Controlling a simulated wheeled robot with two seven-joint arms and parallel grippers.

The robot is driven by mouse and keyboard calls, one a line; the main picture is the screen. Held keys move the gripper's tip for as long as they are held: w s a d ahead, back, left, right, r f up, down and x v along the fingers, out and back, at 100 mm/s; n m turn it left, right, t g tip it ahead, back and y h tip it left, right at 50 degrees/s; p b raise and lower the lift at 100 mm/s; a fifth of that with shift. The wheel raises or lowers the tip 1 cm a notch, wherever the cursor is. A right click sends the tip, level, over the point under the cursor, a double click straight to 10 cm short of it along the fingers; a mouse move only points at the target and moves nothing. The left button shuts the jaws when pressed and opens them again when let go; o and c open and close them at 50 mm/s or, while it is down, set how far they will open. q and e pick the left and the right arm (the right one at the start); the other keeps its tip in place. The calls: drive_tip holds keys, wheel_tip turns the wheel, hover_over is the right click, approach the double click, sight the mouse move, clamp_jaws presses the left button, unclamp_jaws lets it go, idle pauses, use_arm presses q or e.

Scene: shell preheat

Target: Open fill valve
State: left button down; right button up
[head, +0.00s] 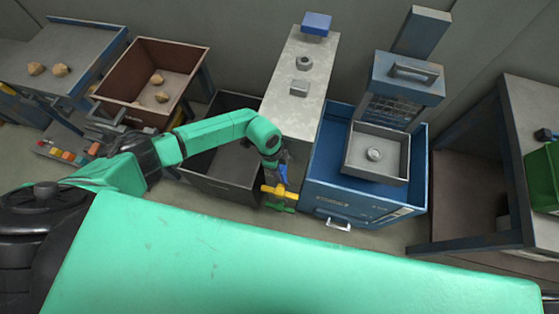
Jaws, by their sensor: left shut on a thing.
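My left arm reaches across to the front end of a narrow grey bench (305,70). A blue handle (283,173), a yellow handle (272,191) and a green piece (281,208) show close together there, one below the other. They look like valve parts; no label is readable. My left gripper (278,181) is small and partly hidden among them. It is shut on one of these handles; I cannot tell which for sure. My right gripper is not in view.
A dark open bin (220,180) stands left of the grey bench. A blue machine (370,207) with a grey tray and front handle stands right of it. A brown bin (136,69) with lumps is farther left. A dark workbench (540,100) stands at the right.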

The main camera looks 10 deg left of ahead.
use_arm(q)
drive_tip(key=shift+d+r+y+p, duration=0.1)
drive_tip(key=shift+r+y+p, duration=0.05)
drive_tip(key=shift+y+p, duration=0.6)
drive_tip(key=shift+y, duration=0.35)
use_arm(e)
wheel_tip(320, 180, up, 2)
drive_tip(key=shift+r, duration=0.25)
use_arm(q)
drive_tip(key=shift+f, duration=0.2)
drive_tip(key=c, duration=0.6)
unclamp_jaws()
drive_tip(key=shift+c, duration=0.2)
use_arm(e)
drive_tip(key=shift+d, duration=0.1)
